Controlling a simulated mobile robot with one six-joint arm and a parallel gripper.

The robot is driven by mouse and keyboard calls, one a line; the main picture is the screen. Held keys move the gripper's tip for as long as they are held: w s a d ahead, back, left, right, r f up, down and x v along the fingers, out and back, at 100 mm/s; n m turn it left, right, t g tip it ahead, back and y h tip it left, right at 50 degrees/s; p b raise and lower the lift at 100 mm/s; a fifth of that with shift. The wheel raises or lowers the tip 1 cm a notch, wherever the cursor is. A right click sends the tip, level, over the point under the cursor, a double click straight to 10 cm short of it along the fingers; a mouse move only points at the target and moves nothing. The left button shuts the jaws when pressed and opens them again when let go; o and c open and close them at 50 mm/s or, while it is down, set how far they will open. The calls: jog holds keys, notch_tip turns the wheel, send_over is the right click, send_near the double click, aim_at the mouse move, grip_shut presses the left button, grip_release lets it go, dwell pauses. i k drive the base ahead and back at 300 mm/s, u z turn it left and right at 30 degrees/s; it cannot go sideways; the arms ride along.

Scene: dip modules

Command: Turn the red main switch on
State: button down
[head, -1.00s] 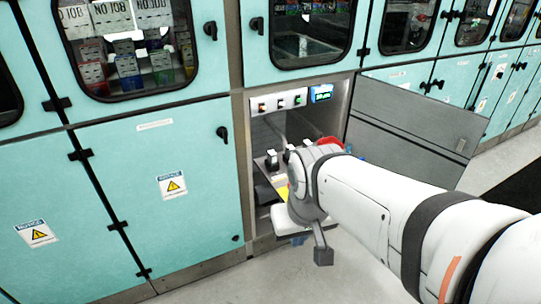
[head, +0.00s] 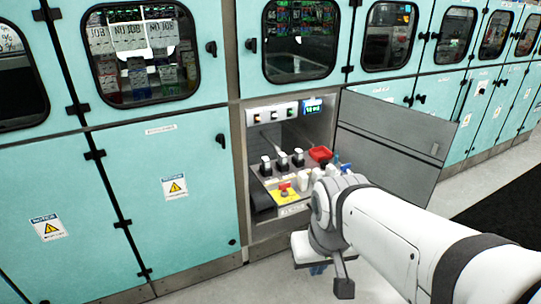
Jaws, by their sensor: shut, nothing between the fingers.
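The red main switch (head: 285,187) appears as a small red part on a yellow plate (head: 288,196) at the front of the open compartment. It is too small to tell its position.
A small indicator panel (head: 272,113) is above. The opened grey door (head: 390,150) is on the right. Closed teal cabinets (head: 170,200) flank the compartment.

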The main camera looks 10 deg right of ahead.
aim_at(287, 185)
jog(key=z, duration=0.45)
jog(key=i, duration=1.35)
jog(key=z, duration=0.8)
jog(key=k, duration=1.2)
jog(key=u, duration=1.3)
jog(key=i, duration=0.15)
jog(key=z, duration=0.2)
